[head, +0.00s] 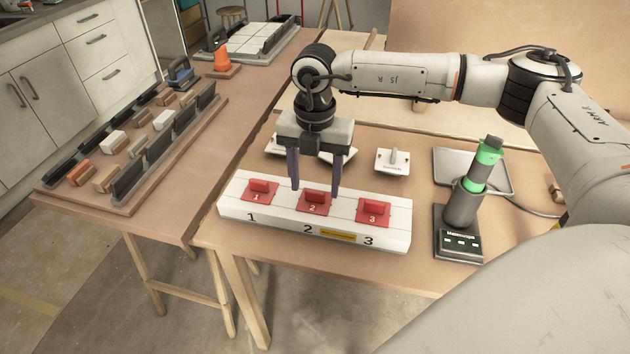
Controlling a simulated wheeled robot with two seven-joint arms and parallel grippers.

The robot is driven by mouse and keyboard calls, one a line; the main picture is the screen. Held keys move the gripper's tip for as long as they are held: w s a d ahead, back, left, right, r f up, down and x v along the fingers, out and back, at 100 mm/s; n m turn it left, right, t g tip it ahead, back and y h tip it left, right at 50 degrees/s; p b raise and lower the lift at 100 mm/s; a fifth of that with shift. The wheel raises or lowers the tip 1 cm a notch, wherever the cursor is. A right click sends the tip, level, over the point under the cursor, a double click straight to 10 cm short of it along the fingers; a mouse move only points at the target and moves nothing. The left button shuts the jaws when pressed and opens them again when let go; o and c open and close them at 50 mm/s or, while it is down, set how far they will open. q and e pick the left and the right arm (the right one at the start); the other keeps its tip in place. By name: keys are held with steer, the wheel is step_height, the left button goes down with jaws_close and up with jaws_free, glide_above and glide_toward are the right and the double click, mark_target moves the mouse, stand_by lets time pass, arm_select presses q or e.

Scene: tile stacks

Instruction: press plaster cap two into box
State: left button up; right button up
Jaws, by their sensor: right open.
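A long white box (270,222) lies on the near table, with the numbers 1, 2 and 3 on its front. Three red caps with raised grips sit on its top: cap 1 (259,190), cap 2 (313,203) and cap 3 (373,210). My right gripper (315,193) points down over cap 2, open, with one finger on each side of its grip. I cannot tell whether the fingers touch the cap. White pieces with handles lie behind the box; one (392,161) is plain to see, others are partly hidden by my gripper. My left gripper is not in view.
A dark device with a green-ringed post (466,200) stands right of the box, before a grey tray (500,172). On the left table are a rack of small blocks (125,205), an orange cone-like object (221,58) and a white-tiled tray (262,40).

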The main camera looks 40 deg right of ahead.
mark_target(315, 191)
steer(key=shift+r+p, duration=1.35)
steer(key=shift+r, duration=0.8)
step_height(315, 191, up, 10)
steer(key=b, duration=0.1)
steer(key=shift+r, duration=0.15)
